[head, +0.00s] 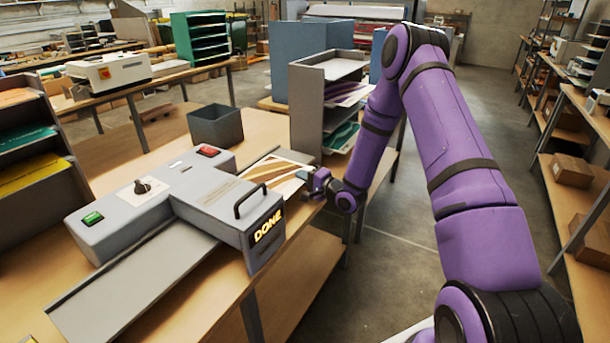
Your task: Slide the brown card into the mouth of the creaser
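The creaser (190,200) is a grey machine on the wooden table, with a black handle, a green button, a red button and a dark display reading "DONE". A card (268,171) with brown and cream bands lies flat at the machine's far side. Its near edge meets the machine's body, and I cannot tell whether part of it is inside the mouth. My gripper (304,177) is at the card's right edge. The fingers are small and partly hidden, so I cannot tell whether they are shut on the card.
A dark open bin (216,126) stands behind the creaser. A grey paper sorter (306,110) stands just beyond the card, close to my arm. A flat grey tray (130,292) extends from the machine's near side. A rack of coloured sheets (30,140) stands at left.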

